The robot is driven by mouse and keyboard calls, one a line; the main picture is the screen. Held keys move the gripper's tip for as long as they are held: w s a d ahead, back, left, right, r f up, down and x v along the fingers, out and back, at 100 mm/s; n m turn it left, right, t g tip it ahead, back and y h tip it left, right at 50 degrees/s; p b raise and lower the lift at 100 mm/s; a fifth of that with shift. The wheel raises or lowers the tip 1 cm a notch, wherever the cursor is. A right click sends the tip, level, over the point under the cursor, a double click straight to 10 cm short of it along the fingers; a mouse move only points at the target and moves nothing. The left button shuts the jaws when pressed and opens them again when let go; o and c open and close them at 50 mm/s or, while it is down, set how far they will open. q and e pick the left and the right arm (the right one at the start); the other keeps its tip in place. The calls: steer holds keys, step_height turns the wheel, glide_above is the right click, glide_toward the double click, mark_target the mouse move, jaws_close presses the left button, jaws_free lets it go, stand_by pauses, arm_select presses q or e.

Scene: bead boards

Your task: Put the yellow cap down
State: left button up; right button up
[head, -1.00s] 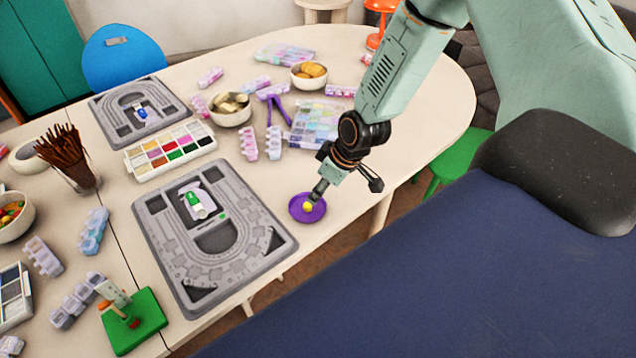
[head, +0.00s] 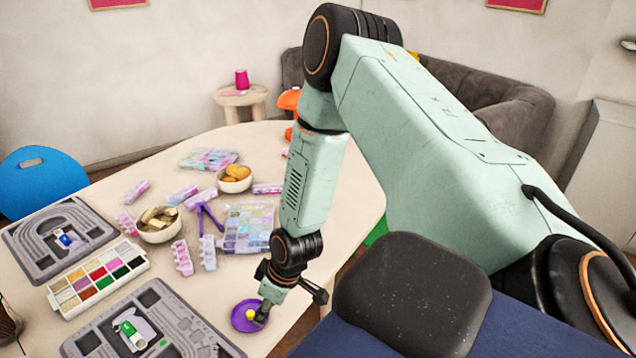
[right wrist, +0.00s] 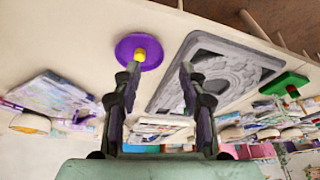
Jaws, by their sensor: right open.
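The small yellow cap (head: 250,314) sits at the purple dish (head: 238,322) near the table's right edge. In the right wrist view the cap (right wrist: 140,55) shows against the purple dish (right wrist: 126,53), just beyond the tip of one finger. My right gripper (head: 262,316) points down at the dish, close beside the cap. In the right wrist view my right gripper (right wrist: 157,72) has its fingers spread with nothing between them. Part of the dish is hidden behind the gripper in the head view. My left gripper is not in view.
A grey bead board (head: 190,335) lies left of the dish, with a bead palette (head: 62,297) and another grey board (head: 20,240) beyond. A clear bead box (head: 240,238) and bowls stand behind. Bare table lies between the dish and the near board.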

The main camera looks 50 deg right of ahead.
steer(key=s+a+f+m+g+h, duration=0.1)
steer(key=s+a+m, duration=0.1)
steer(key=s, duration=0.9)
steer(key=s+a+f+m+g, duration=0.2)
steer(key=s+a, duration=0.3)
steer(key=s, duration=0.7)
steer(key=shift+s+a+f+g+h, duration=0.25)
steer(key=shift+s+a+g+h, duration=0.05)
steer(key=shift+h, duration=0.1)
steer(key=shift+a, duration=0.15)
